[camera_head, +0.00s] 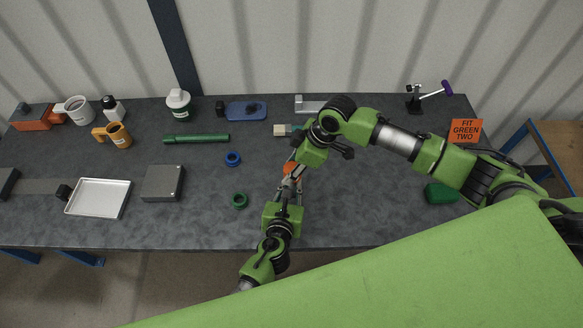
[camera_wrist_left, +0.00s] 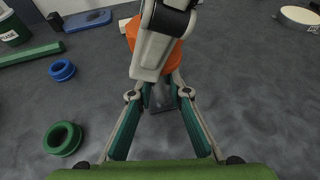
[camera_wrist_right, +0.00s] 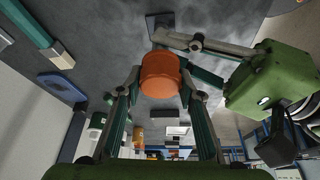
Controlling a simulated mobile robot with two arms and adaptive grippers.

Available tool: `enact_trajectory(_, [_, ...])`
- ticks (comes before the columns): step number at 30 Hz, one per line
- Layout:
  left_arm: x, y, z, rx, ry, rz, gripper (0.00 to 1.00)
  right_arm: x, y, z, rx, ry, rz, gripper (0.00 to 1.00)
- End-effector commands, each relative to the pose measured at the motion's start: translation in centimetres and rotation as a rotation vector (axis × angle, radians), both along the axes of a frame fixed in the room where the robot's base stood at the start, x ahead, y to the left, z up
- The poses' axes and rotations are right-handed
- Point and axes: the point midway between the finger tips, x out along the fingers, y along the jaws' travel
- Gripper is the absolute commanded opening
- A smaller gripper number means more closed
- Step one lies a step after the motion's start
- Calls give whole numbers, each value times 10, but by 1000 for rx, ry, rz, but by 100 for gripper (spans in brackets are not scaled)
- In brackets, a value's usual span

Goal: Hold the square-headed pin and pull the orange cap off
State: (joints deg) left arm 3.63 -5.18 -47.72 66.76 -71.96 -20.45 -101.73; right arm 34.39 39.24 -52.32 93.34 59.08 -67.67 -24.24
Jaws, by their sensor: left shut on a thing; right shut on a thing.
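The orange cap (camera_head: 290,168) is between the fingers of my right gripper (camera_head: 294,163), which is shut on it; the cap (camera_wrist_right: 161,75) shows clearly in the right wrist view. My left gripper (camera_head: 288,186) comes in from the front, just below the cap, and is shut on the pin. In the left wrist view a dark square head (camera_wrist_left: 160,104) shows between the left fingers; it also shows in the right wrist view (camera_wrist_right: 158,20), beyond the cap. The pin's shaft is mostly hidden by the fingers and cap, and I cannot tell whether the two are apart.
A green ring (camera_head: 240,200) and a blue ring (camera_head: 232,158) lie left of the grippers. A green rod (camera_head: 196,139), a grey box (camera_head: 163,183) and a tray (camera_head: 98,198) are farther left. A green block (camera_head: 440,193) lies right, near a sign (camera_head: 466,131).

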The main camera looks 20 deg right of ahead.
Motion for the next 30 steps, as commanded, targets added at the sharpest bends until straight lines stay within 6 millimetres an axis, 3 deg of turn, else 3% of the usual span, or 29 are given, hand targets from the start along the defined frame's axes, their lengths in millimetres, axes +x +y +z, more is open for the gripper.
enact_trajectory(30, [-2, 1, -4, 3, 5, 1, 0, 1, 0, 40, 1, -3, -1, 9])
